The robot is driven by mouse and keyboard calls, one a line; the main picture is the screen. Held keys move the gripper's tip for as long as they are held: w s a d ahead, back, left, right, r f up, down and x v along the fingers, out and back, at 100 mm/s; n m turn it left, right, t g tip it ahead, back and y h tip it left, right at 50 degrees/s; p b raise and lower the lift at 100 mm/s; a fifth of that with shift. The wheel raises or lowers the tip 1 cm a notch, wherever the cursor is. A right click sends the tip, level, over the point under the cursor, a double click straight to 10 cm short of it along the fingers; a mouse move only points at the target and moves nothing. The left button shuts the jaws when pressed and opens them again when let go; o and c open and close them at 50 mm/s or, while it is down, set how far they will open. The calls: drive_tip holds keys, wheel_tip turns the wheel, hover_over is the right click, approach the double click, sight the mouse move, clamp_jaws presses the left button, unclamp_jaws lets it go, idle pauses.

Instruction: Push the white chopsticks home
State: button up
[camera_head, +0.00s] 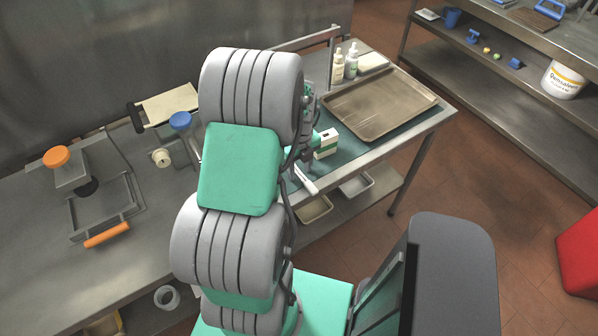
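My arm rises through the middle of the view and hides much of the worktop behind it. A green-and-white part by the tray's left side (325,144) looks like part of my wrist or gripper. Its fingertips cannot be made out, so I cannot tell whether it is open or shut. A short white bar (305,181) shows just below it, near the table's front edge. I cannot tell whether this bar is the white chopsticks or a part of my gripper. No other white chopsticks can be made out.
A metal tray (424,101) lies on the table at right, with two bottles (351,61) behind it. A press with an orange knob (57,157) and a blue-topped item (181,121) stand on the left counter. Bins (356,185) sit on the shelf below. A red box (580,255) stands right.

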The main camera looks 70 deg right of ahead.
clamp_jaws()
idle(0.6)
